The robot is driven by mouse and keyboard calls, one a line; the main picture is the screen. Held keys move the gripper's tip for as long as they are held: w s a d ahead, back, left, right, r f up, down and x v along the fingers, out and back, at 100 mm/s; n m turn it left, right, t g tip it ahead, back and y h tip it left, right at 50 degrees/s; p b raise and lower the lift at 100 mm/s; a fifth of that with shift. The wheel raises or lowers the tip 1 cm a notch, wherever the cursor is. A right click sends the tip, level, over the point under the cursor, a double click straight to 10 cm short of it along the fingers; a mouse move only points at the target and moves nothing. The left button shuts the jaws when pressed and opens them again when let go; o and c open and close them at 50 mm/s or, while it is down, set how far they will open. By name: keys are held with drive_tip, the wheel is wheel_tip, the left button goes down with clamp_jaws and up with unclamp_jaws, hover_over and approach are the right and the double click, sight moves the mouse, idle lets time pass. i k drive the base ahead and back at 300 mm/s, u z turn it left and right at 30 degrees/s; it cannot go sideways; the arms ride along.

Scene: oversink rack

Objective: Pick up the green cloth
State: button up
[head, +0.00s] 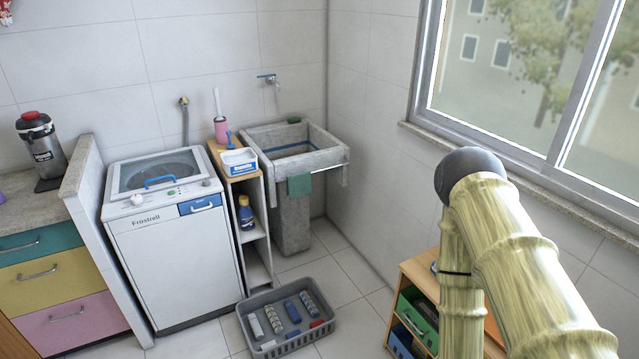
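The green cloth (299,185) hangs over a rail at the front of the grey stone sink (336,150), at the middle of the head view. It hangs on the left part of the rail. My arm shows at the right of the view, bent at a dark joint, well apart from the cloth. My gripper is not in view.
A washing machine (168,262) and a narrow shelf (256,190) stand left of the sink. A grey crate (250,302) with several items lies on the floor in front. A wooden shelf unit (417,275) stands at lower right.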

sight(298, 185)
drive_tip(key=z, duration=0.45)
drive_tip(key=i, duration=1.65)
drive_tip(key=u, duration=0.5)
